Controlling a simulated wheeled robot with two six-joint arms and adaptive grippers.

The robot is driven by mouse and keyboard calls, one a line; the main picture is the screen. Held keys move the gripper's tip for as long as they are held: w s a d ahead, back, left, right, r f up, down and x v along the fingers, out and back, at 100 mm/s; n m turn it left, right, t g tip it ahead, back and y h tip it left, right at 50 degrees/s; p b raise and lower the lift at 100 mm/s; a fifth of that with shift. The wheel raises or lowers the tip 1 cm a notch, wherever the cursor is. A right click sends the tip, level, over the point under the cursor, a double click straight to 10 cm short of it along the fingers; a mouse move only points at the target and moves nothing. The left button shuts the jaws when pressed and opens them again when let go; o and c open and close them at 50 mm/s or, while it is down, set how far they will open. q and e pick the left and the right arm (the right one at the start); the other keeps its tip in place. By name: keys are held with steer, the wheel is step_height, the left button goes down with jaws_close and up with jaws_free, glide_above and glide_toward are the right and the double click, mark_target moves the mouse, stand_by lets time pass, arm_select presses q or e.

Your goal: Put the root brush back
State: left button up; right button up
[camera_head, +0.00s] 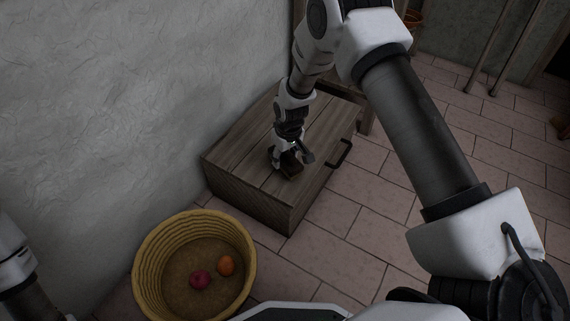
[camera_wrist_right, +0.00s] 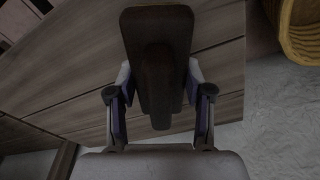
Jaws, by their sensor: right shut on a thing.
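The root brush (camera_head: 291,167) is a small dark brown block at the top of the wooden chest (camera_head: 236,160). My right gripper (camera_head: 289,155) comes down on it from above and is shut on it. In the right wrist view the brush (camera_wrist_right: 157,60) sits between the two fingers of my right gripper (camera_wrist_right: 158,90), with a raised dark grip along its middle. I cannot tell whether the brush touches the chest top or is just above it. My left gripper is not in view; only part of my left arm shows at the left edge.
A black handle (camera_head: 341,154) sticks out from the chest's right side. A rough pale wall (camera_head: 110,110) bounds the left. Tiled floor (camera_head: 375,205) is clear to the right.

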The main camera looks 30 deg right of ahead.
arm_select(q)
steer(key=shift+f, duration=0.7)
arm_select(e)
steer(key=shift+f, duration=0.85)
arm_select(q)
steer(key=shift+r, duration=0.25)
arm_select(e)
steer(key=shift+r, duration=0.25)
steer(key=shift+c, duration=0.5)
steer(key=o, duration=1.3)
steer(key=shift+f, duration=0.2)
